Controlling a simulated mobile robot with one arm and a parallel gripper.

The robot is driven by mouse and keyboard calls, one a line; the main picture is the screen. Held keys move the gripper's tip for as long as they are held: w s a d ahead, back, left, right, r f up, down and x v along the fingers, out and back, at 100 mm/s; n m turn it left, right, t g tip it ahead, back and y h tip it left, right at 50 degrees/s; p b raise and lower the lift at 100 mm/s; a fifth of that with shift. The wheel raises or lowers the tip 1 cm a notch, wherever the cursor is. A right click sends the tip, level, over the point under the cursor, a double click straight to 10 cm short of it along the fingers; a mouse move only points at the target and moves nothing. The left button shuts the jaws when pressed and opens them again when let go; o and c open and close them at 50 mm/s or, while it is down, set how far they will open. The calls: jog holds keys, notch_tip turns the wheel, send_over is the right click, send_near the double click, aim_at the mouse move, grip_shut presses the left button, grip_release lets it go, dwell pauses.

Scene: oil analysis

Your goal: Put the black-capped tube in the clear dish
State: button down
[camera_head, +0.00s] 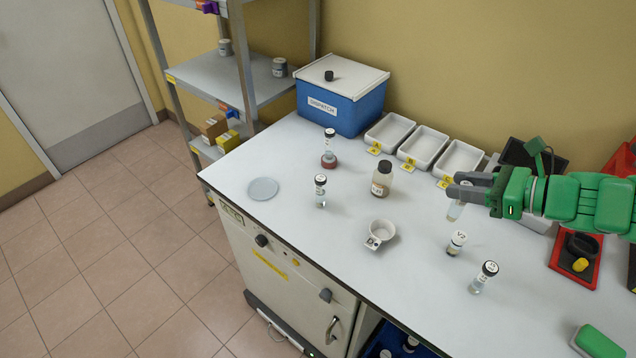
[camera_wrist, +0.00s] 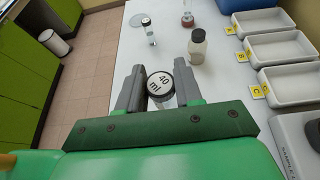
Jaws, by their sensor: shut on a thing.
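My gripper (camera_head: 463,187) is shut on a clear tube (camera_head: 456,210), held upright above the right part of the white bench. In the wrist view the gripper (camera_wrist: 160,88) has the tube's cap (camera_wrist: 160,82) between its fingers; the cap has a dark rim and a white top reading "40 ml". A round, flat, pale dish (camera_head: 263,188) lies at the bench's left side, far from my gripper; it also shows in the wrist view (camera_wrist: 140,20). Other dark-capped tubes stand at the middle (camera_head: 320,191) and front right (camera_head: 484,277).
White trays (camera_head: 428,147) and a blue box (camera_head: 341,104) line the back.

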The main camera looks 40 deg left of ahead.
jog(key=s+a+n+g+h, duration=0.1)
jog(key=s+a+n+g, duration=0.1)
jog(key=s+a, duration=0.65)
jog(key=s+a+n+g, duration=0.2)
jog(key=s+a+g, duration=0.1)
jog(key=a, duration=1.1)
jog(key=s+a+n+g+h, duration=0.1)
jog(key=s+a+n+g, duration=0.15)
jog(key=s+a, duration=0.65)
jog(key=shift+t, duration=0.25)
jog(key=shift+w+a+f, duration=1.5)
jog(key=shift+a+f, duration=0.6)
jog(key=shift+a, duration=0.4)
jog(key=shift+w+a+f, duration=1.55)
jog(key=shift+a+f, duration=0.5)
jog(key=shift+a, duration=0.45)
jog(key=shift+w+a+f, duration=1.5)
jog(key=shift+a+f, duration=0.6)
jog(key=shift+a, duration=0.4)
jog(key=shift+f, duration=0.1)
jog(key=c, duration=0.8)
grip_release()
jog(key=shift+o, duration=0.2)
